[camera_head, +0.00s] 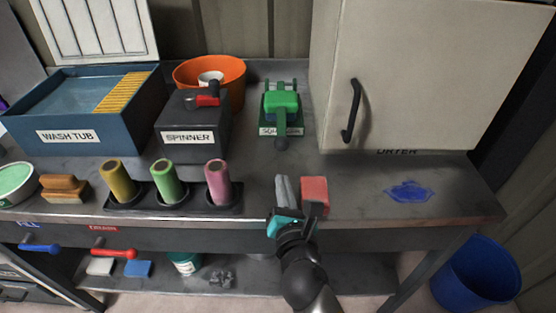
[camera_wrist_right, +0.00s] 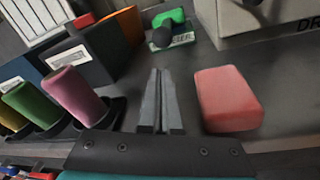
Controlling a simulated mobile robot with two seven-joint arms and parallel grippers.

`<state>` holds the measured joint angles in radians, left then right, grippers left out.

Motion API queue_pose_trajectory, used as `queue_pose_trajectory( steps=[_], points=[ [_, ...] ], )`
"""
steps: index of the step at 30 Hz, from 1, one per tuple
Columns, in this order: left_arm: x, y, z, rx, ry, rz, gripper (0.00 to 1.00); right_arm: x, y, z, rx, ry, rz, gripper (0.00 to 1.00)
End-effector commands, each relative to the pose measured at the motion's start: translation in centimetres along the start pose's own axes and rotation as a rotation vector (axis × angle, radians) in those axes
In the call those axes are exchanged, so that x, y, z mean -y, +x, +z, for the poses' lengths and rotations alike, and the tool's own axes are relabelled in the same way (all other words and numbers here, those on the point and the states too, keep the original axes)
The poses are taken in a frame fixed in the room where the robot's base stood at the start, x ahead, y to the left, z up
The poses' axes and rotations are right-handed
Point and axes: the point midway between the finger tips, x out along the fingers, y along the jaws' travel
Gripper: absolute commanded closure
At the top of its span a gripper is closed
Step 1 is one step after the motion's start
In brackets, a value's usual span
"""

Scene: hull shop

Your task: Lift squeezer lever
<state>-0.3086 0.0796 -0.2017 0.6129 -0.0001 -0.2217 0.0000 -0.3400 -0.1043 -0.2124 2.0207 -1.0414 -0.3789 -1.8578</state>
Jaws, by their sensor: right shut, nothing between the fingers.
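The green squeezer (camera_head: 281,103) stands at the back of the bench, between the spinner and the dryer. Its lever ends in a dark round knob (camera_head: 281,144) that points toward me and sits low at the front, partly covering the label. In the right wrist view the squeezer (camera_wrist_right: 172,17) is at the top, with the dark knob (camera_wrist_right: 163,37) in front of it. My right gripper (camera_head: 284,182) is over the front of the bench, short of the squeezer and apart from it. Its fingers (camera_wrist_right: 159,80) are shut and empty, pointing toward the squeezer. My left gripper is out of view.
A red block (camera_head: 314,193) lies right beside my right gripper. Yellow, green and pink rolls (camera_head: 218,182) stand in a dark holder to the left. The spinner (camera_head: 192,130) and dryer cabinet (camera_head: 420,75) flank the squeezer. Bare bench lies between gripper and squeezer.

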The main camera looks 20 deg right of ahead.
Motion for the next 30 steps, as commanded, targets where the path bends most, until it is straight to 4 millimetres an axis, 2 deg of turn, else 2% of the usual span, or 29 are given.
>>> queue_pose_trajectory(
  steps=[5,12,21,30],
  points=[
    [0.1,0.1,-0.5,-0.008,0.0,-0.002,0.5,0.0,1.4,0.1,0.002,0.0,0.001,1.0],
    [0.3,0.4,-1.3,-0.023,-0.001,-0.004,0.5,0.0,4.9,0.1,0.003,0.0,0.001,1.0],
    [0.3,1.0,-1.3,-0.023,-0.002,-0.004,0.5,0.0,8.8,0.0,0.001,0.0,0.0,1.0],
    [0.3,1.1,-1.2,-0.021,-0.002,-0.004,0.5,0.0,9.9,0.0,-0.001,0.001,0.0,1.0]
  ],
)
